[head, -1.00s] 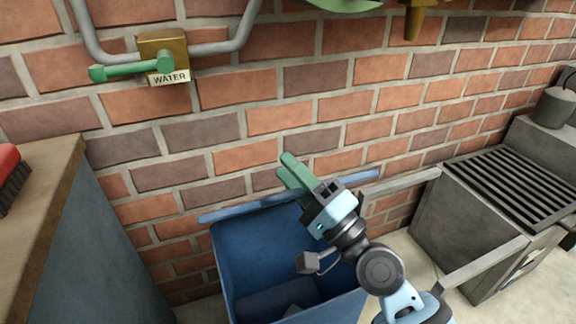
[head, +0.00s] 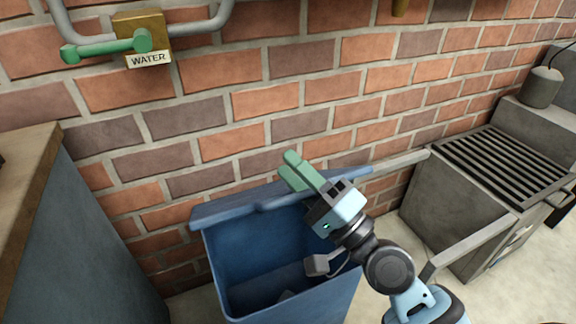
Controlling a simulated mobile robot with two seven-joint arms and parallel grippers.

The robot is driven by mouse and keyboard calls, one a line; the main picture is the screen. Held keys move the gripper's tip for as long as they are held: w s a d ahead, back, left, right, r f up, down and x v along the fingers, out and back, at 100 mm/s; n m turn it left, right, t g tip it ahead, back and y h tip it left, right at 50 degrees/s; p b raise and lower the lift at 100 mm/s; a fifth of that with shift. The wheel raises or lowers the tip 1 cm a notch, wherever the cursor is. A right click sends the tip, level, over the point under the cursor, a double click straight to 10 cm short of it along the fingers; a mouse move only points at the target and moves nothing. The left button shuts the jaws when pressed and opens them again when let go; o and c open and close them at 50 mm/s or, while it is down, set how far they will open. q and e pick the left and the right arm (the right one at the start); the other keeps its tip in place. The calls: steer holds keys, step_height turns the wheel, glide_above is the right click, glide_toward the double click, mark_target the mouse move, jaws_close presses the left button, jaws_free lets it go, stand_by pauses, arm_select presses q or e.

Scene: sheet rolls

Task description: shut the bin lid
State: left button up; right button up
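The blue bin (head: 225,262) stands on the floor against the brick wall, with its mouth open to me. Its lid (head: 235,207) is raised at the back of the mouth and shows as a narrow, steeply foreshortened blue slab. My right gripper (head: 294,165) reaches over the bin from the lower right. Its green fingers lie close together, with nothing visible between them, across the lid's upper edge. Whether they touch the lid I cannot tell. The gripper hides part of the lid and of the bin's right side. My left gripper is not in view.
A grey grill (head: 470,190) with a front rail stands to the right of the bin. A wood-topped counter (head: 30,165) stands at the left. A water valve (head: 140,42) and pipe are on the wall above. A small pale scrap lies inside the bin.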

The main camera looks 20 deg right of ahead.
steer(key=b+v, duration=0.2)
steer(key=v, duration=0.3)
steer(key=shift+d, duration=0.1)
stand_by(0.5)
steer(key=shift+o, duration=0.3)
